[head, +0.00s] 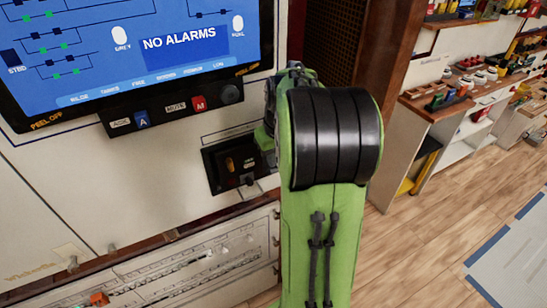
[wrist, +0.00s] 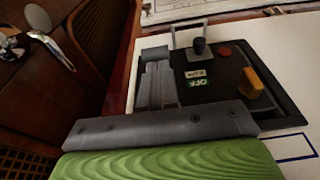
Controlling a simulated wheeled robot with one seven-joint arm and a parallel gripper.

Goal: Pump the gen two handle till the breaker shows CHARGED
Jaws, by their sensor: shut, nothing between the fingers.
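A breaker with a black face (head: 222,182) is set in the white panel, partly hidden by my green arm in the head view. The wrist view shows its black face (wrist: 222,68) close up. On it are a green OFF label (wrist: 197,83), a small pale label (wrist: 195,73) too small to read, a black knob (wrist: 200,47), a red button (wrist: 226,51) and an orange-yellow handle (wrist: 252,84). A pale metal loop (wrist: 190,28) stands at its far edge. My gripper (wrist: 155,58) is shut and empty, beside the face's left edge; contact cannot be told.
Above the breaker hangs a blue screen (head: 125,50) reading NO ALARMS, with a button strip (head: 172,108) below it. A white panel with slots (head: 200,265) is lower down. Shelves (head: 470,100) stand at the right, with open wooden floor (head: 420,250) before them.

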